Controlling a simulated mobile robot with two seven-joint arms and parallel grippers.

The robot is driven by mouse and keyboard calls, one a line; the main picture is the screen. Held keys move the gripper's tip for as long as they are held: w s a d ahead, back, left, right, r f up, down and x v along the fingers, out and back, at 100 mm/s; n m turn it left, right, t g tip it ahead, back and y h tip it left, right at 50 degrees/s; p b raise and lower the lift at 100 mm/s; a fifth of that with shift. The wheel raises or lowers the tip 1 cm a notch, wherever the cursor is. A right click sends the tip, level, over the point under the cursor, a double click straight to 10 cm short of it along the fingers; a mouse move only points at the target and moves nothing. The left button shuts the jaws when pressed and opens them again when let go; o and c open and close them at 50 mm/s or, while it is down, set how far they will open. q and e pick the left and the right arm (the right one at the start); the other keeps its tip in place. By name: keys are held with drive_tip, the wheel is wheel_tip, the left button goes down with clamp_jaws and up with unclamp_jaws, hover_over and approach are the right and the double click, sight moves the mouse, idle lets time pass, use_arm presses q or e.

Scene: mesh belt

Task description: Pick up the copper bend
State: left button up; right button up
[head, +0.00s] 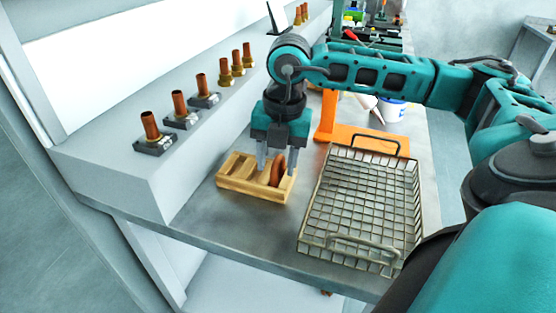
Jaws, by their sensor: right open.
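The copper bend (278,171) is a reddish-brown curved piece at the right end of a small wooden holder (236,184) on the grey bench. My right gripper (276,168) points down over the holder's right part, open, with its fingers apart. One finger shows left of the bend and the other at its upper right. I cannot tell whether either finger touches it. The bend's lower part is hidden in the holder. My left gripper is out of view.
A wire mesh basket (318,213) with two handles stands right of the holder. An orange stand (326,118) is behind it. Several upright copper pipes (150,124) stand along the grey ledge at left. Bare bench (222,231) shows in front of the holder.

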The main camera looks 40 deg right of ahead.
drive_tip(key=shift+f, duration=0.6)
clamp_jaws()
